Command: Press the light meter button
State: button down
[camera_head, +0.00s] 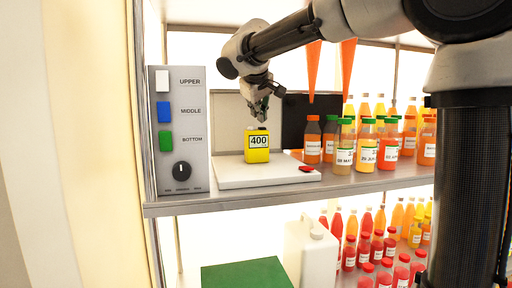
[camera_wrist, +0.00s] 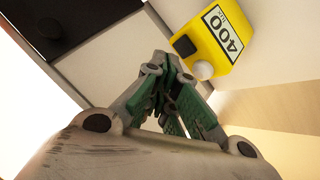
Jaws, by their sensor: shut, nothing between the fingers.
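The light meter (camera_head: 257,153) is a small yellow box with a display reading 400. It stands upright on a white board on the upper shelf. In the wrist view the meter (camera_wrist: 222,30) is at the upper right, with a dark square part (camera_wrist: 184,46) and a white dome (camera_wrist: 203,70) on its near side. I cannot tell for sure which of these is the button. My gripper (camera_head: 262,116) points down just above the meter in the head view. In the wrist view its fingertips (camera_wrist: 168,62) are shut and empty, left of the white dome, seemingly apart from the meter.
A grey control panel (camera_head: 194,150) with white, blue and green buttons and a black knob (camera_head: 181,171) stands at the left. Juice bottles (camera_head: 343,148) crowd the right. A red object (camera_head: 306,168) lies on the white board (camera_head: 232,176). Two orange cones (camera_head: 314,70) hang behind.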

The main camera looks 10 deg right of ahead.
notch_tip(320, 180, up, 6)
dwell(0.5)
jog(key=s+d+f+m+g, duration=0.1)
jog(key=s+d+f+g, duration=0.1)
jog(key=s+d+f, duration=0.5)
jog(key=s+d+f+m+g, duration=0.1)
jog(key=s+d+f+m, duration=0.1)
jog(key=s+d+f, duration=0.6)
jog(key=s+f+m+y, duration=0.1)
jog(key=s+f, duration=0.5)
jog(key=s, duration=0.3)
jog(key=s+f+m+g+y, duration=0.1)
jog(key=s+f, duration=0.5)
jog(key=s, duration=0.4)
jog(key=shift+s+d+f+g+y, duration=0.2)
jog(key=shift+d+f+g+y, duration=0.1)
jog(key=shift+d+y, duration=0.15)
